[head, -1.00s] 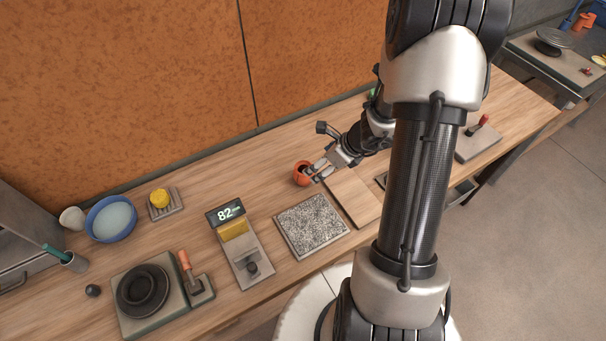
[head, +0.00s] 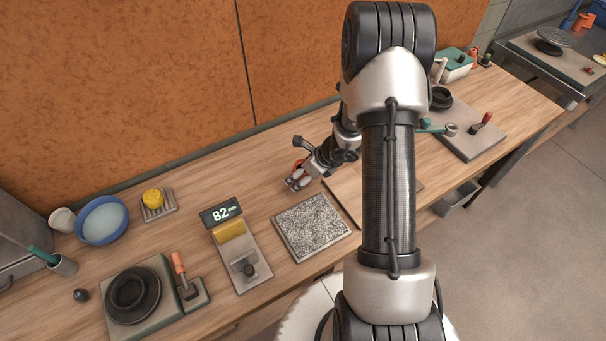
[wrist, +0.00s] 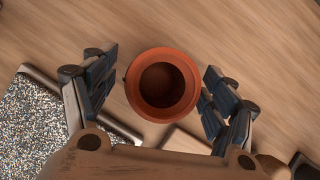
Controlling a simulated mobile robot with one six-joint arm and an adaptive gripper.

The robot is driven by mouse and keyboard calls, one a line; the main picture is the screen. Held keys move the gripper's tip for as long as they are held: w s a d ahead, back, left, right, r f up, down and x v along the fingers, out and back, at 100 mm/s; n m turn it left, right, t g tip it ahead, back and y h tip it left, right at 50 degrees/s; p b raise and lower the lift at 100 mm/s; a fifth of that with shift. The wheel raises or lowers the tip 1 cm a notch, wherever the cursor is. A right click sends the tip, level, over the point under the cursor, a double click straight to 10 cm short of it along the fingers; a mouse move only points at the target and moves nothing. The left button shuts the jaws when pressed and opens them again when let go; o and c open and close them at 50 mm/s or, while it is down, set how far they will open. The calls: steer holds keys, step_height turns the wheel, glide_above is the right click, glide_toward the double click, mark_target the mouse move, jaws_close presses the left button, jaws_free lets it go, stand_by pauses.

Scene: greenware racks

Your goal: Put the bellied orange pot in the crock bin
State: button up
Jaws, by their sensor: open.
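The bellied orange pot (wrist: 162,85) stands on the wooden bench, seen from above in the wrist view with its dark round mouth facing the camera. In the head view only a sliver of the pot (head: 297,164) shows behind my gripper (head: 298,181). In the wrist view my gripper (wrist: 162,92) is open, with one finger on each side of the pot. Gaps of bench show between the pot and both fingers. I cannot pick out the crock bin for certain.
A speckled grey slab (head: 311,227) lies just in front of the pot. A scale reading 82 (head: 240,262), a blue bowl (head: 103,220) and a yellow sponge-like piece (head: 154,198) are to the left. A grey board with tools (head: 470,141) is at right. Bench behind is clear.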

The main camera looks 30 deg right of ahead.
steer(key=shift+c, duration=0.4)
steer(key=c, duration=1.3)
steer(key=shift+r, duration=0.1)
